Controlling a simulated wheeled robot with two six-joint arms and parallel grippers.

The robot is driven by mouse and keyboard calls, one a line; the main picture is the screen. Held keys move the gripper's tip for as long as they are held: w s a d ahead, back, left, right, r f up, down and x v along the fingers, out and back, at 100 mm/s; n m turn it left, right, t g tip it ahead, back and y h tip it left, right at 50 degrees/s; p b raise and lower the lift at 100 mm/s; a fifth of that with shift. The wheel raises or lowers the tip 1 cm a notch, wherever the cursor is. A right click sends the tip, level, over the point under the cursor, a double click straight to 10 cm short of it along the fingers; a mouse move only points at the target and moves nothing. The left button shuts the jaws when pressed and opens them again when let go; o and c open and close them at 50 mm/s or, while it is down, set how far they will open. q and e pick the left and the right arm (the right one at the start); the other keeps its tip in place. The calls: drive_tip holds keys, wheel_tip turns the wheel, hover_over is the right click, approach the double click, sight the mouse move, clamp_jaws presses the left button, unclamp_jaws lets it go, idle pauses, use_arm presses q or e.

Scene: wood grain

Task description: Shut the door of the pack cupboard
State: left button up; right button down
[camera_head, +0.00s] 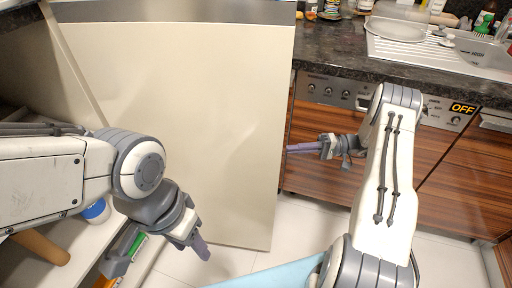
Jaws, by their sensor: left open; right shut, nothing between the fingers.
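The cupboard door (190,90) is a large cream panel with a grey strip along its top. It stands open in the middle of the head view, beside the open cupboard (100,235) at the left. My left gripper (160,260) is open and empty, low in front of the cupboard opening and the door's lower left part. My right gripper (290,148) is shut and empty, with its tips pointing left close to the door's right edge. I cannot tell if they touch it. My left arm hides part of the cupboard.
A blue and white container (96,211), a brown cylinder (40,247) and a green and orange pack (135,248) are in the cupboard. A dark counter (330,50) with a sink (470,58) and wood-grain fronts (310,130) stand behind. A light blue surface (265,276) is at the bottom.

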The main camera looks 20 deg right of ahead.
sight(261, 158)
drive_tip(key=shift+s+a+p, duration=0.2)
drive_tip(key=shift+a+p, duration=0.05)
drive_tip(key=shift+a, duration=2.6)
drive_tip(key=shift+s+a+p, duration=0.2)
drive_tip(key=shift+a, duration=2.65)
